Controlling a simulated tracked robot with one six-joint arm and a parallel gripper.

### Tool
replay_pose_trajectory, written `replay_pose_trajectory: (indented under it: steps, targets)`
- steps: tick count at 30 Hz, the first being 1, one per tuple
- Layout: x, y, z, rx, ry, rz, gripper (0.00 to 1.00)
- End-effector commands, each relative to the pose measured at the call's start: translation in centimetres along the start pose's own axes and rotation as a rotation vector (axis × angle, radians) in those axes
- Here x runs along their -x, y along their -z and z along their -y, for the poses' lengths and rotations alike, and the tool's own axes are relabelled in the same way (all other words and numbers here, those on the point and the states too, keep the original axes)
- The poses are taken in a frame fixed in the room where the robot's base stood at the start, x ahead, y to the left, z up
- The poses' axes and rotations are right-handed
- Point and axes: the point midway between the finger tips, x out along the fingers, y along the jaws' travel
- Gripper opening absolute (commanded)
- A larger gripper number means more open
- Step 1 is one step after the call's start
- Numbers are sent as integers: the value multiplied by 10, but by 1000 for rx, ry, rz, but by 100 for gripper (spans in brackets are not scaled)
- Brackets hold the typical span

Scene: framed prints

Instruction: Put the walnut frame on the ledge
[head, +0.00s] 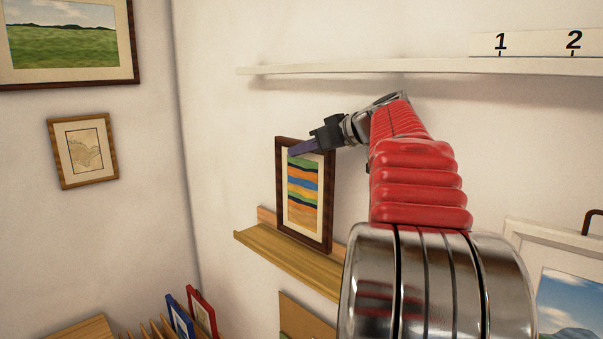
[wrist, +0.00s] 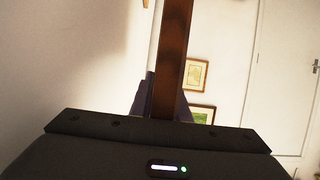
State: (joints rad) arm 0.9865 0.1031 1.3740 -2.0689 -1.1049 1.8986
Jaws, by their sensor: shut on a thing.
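The walnut frame (head: 328,205), dark brown with a cream mat and a striped coloured print, stands upright at the wooden ledge (head: 280,258) on the wall. Its lower edge appears at the ledge, but I cannot tell whether it rests on it. My gripper (head: 306,147) is shut on the top part of the frame, coming from the right. In the wrist view the frame's dark brown edge (wrist: 174,60) runs up between the fingers of my gripper (wrist: 160,100). My arm hides the ledge's right part.
A white shelf (head: 350,69) with a numbered strip (head: 535,43) is above. Red (head: 202,310) and blue (head: 180,316) frames stand in a slotted rack at lower left. A white frame (head: 560,270) is at right. Two pictures hang on the left wall (head: 83,151).

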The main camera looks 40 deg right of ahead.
Motion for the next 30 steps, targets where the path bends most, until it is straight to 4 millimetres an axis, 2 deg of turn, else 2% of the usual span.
replay_pose_trajectory:
  steps: [6, 18, 27, 30]
  targets:
    - [-6, -15, 0, -2, -1, -1, 0]
    - [-8, -19, 0, -1, -1, -1, 0]
    - [-20, -50, -2, -3, -1, 0, 0]
    - [-22, -53, -4, -1, -1, -2, 0]
